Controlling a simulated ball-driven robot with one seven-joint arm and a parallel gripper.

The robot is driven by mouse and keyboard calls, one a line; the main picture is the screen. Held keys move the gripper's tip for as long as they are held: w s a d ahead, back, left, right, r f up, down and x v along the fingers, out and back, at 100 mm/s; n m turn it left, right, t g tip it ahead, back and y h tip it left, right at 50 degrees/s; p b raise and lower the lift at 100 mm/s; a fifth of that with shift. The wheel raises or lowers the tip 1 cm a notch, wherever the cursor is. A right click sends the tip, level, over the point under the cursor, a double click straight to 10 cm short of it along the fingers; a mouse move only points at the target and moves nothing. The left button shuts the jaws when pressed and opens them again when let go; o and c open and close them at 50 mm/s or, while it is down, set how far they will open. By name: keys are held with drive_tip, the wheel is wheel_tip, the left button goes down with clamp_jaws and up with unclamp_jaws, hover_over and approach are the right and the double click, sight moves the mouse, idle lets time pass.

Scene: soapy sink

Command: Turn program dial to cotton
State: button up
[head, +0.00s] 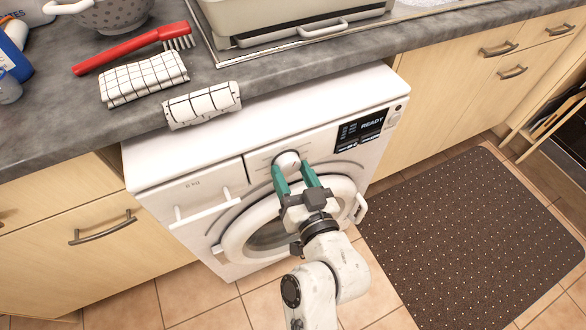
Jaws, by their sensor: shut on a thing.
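The program dial (288,160) is a round white knob on the front panel of the white washing machine (160,160). My gripper (294,173) has green fingers, one on each side of the dial, and is shut on it. The fingers partly cover the dial's lower edge. Any program labels around the dial, including cotton, are too small to read. The dark display (361,129) to the right of the dial reads READY. The round door (240,236) below is shut and partly hidden by my arm.
A grey counter (45,131) overhangs the machine, with a checked cloth (143,79), a second cloth (202,104) at its edge and a red brush (130,48). A white drawer handle (208,207) sticks out left of the dial. A dark mat (475,225) lies on the right floor.

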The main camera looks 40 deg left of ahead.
drive_tip(key=m+p, duration=0.2)
drive_tip(key=m, duration=0.2)
drive_tip(key=shift+w+m, duration=0.1)
drive_tip(key=shift+m, duration=0.2)
idle(0.3)
drive_tip(key=o, duration=1)
drive_tip(key=shift+o, duration=0.2)
drive_tip(key=shift+d, duration=0.1)
drive_tip(key=v, duration=1)
drive_tip(key=shift+d+r+b, duration=0.2)
drive_tip(key=shift+d+b, duration=0.1)
drive_tip(key=shift+b, duration=0.15)
